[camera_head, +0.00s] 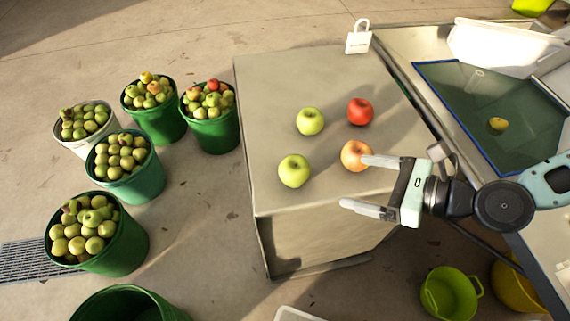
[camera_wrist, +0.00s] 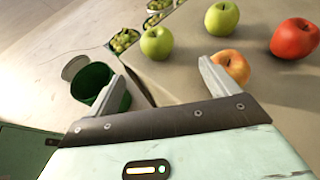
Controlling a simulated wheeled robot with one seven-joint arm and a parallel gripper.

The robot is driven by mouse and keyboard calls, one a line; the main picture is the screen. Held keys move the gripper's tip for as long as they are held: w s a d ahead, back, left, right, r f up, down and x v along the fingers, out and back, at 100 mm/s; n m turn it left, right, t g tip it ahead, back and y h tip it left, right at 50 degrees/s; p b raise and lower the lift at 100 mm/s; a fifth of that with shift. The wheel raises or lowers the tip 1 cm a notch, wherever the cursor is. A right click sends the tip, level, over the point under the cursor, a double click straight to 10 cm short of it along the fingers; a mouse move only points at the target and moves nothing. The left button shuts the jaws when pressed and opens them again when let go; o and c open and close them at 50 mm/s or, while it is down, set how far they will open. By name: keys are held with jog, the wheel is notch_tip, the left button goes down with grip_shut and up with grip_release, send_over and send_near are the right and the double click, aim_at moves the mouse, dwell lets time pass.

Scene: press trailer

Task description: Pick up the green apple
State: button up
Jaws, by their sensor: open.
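Two green apples lie on the grey table: one nearer the front (camera_head: 294,170) and one farther back (camera_head: 310,121). In the wrist view they are the left green apple (camera_wrist: 156,43) and the upper green apple (camera_wrist: 222,18). A red apple (camera_head: 360,111) and an orange-red apple (camera_head: 354,155) lie to their right. My gripper (camera_head: 354,182) is open and empty, to the right of the front green apple. Its upper finger is beside the orange-red apple; in the wrist view one finger partly covers that apple (camera_wrist: 236,64). I cannot tell whether they touch.
The grey table (camera_head: 280,85) has bare room around the apples. A white padlock-shaped object (camera_head: 359,40) stands at its back edge. Green buckets (camera_head: 127,245) of apples stand on the floor at left.

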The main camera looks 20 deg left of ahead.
aim_at(308, 170)
jog(key=b+x, duration=0.2)
jog(key=x, duration=1.2)
jog(key=s+x, duration=0.1)
jog(key=x, duration=0.1)
jog(key=shift+w+a, duration=0.1)
jog(key=shift+a, duration=0.1)
jog(key=shift+w+a+f, duration=0.15)
jog(key=shift+a+f, duration=0.15)
jog(key=shift+a, duration=0.2)
jog(key=c, duration=1.2)
